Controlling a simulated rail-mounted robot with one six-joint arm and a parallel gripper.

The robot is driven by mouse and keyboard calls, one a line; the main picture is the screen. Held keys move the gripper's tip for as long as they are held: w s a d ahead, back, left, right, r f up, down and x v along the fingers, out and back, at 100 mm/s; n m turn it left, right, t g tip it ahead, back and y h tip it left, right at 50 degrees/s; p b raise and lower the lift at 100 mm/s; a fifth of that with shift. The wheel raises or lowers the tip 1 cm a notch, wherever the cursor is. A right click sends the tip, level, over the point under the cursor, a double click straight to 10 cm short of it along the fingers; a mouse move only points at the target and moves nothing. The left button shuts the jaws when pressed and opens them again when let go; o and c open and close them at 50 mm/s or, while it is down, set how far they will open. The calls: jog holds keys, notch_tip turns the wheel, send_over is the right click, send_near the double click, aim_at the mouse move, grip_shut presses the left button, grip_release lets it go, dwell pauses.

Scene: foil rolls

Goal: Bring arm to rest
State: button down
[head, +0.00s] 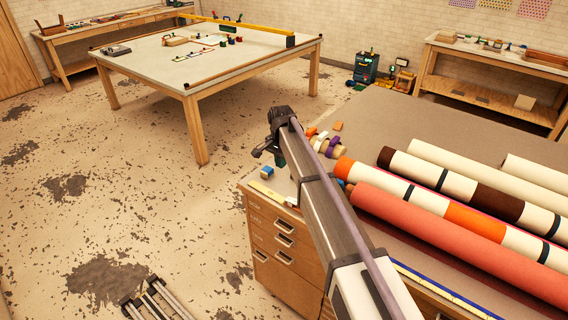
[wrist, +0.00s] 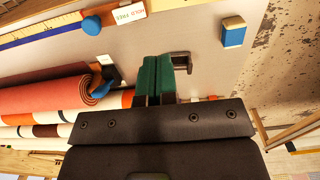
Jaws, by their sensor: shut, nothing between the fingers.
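My arm (head: 335,215) reaches from the bottom right over the left end of the cabinet-topped workbench in the head view. My gripper (wrist: 155,72) shows two green fingers closed together with nothing between them in the wrist view. In the head view the gripper (head: 281,160) is small and dark, partly hidden by the arm's end, near the bench's left edge. The coral roll (head: 430,230) and several white, brown and orange banded rolls (head: 455,185) lie on the bench to its right. The coral roll also shows at left in the wrist view (wrist: 45,92).
A blue block (head: 266,172) and small tape rolls (head: 330,147) are near the bench's left end. A drawer cabinet (head: 280,240) stands beneath. A large table (head: 215,60) stands behind at left, with open floor (head: 130,190) between. A dark clamp-like piece (wrist: 183,62) sits beside the fingers.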

jog(key=shift+w+a+r, duration=0.1)
jog(key=shift+a+r, duration=0.1)
jog(key=shift+r, duration=0.65)
jog(key=s+d+f+n+b, duration=0.3)
jog(key=s+d, duration=0.9)
jog(key=s, duration=0.4)
jog(key=s+d+f+n+b, duration=0.3)
jog(key=s+d+f+b, duration=0.2)
jog(key=s+d, duration=0.8)
jog(key=shift+s+f+n+b, duration=0.4)
jog(key=shift+s+f, duration=0.2)
jog(key=shift+s, duration=1.7)
